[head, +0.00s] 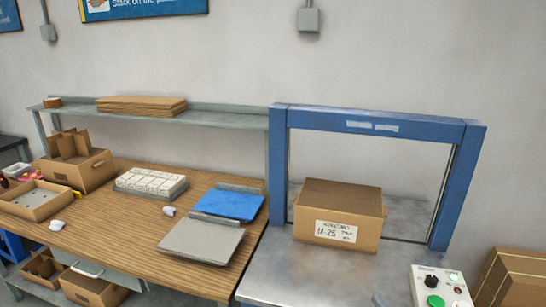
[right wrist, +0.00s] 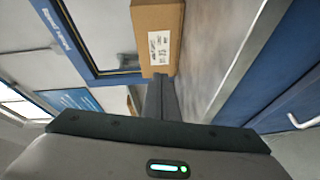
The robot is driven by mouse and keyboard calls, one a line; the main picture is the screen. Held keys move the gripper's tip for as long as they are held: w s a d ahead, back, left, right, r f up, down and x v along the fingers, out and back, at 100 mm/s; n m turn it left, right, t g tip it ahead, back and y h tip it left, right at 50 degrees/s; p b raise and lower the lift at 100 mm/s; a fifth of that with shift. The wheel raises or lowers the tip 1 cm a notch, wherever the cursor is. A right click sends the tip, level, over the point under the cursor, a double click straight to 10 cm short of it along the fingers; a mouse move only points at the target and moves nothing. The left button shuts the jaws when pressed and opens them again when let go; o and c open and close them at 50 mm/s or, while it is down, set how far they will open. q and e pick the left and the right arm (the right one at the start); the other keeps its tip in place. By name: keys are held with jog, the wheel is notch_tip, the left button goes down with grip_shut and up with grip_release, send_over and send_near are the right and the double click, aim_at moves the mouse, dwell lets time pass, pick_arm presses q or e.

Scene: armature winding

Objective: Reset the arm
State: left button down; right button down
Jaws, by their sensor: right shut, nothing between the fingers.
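My right gripper (right wrist: 162,98) shows in the right wrist view, its dark fingers together with nothing between them. It points toward the labelled cardboard box (right wrist: 157,40), apart from it as far as I can tell. The closed box (head: 338,213) sits on the grey metal table (head: 290,272) at the blue strapping frame (head: 375,122). Its white label reads something like "U-25". My left gripper is in neither view.
A control box (head: 440,286) with a black knob and buttons stands at the front right. Strapped cartons (head: 510,278) are at the far right. The wooden bench (head: 110,232) at left holds a blue clipboard-like plate (head: 228,205), a grey one (head: 200,241), white parts (head: 151,182) and open boxes (head: 75,165).

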jog(key=s+f+m+g+h, duration=0.2)
jog(key=s+f+m+g, duration=0.3)
jog(key=s, duration=0.4)
jog(key=s+f+m+g+h, duration=0.25)
jog(key=s+f+m, duration=0.25)
jog(key=s+m, duration=0.25)
jog(key=s+a+f+m+g+y, duration=0.1)
jog(key=s+a+f+m+g, duration=0.15)
jog(key=s, duration=0.65)
jog(key=s+a+f+m+g+y, duration=0.1)
jog(key=s+a+g, duration=0.25)
jog(key=s, duration=0.65)
notch_tip(320, 180, down, 28)
jog(key=s+g, duration=0.1)
jog(key=g, duration=0.1)
jog(key=s+d+f, duration=0.1)
jog(key=s+f, duration=0.7)
jog(key=s, duration=0.1)
jog(key=s+d+f, duration=0.2)
jog(key=s+f, duration=0.7)
jog(key=shift+d+f+n+g, duration=0.15)
jog(key=shift+d+n+g, duration=0.1)
jog(key=shift+n+g, duration=0.15)
